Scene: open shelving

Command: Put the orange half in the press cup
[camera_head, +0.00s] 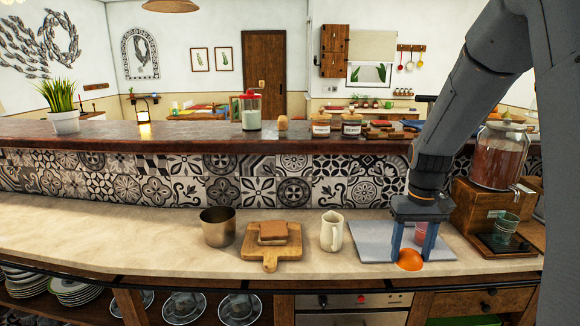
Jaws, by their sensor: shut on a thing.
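My gripper (411,256) points down over the front right of the counter, with one finger on each side of the orange half (409,262). It is shut on the orange half, whose rounded orange side shows low between the fingertips. I cannot tell whether the half touches the counter. A small pink-red cup-like thing (421,230) shows behind the fingers, partly hidden. I cannot tell whether it is the press cup; no press is clearly visible.
A grey board (368,238) lies beside my gripper. Left of it stand a cream mug (331,231), a wooden board (271,264) with brown slices and a metal pot (217,227). A drink dispenser (497,157) on a wooden stand is at right. The counter's left is clear.

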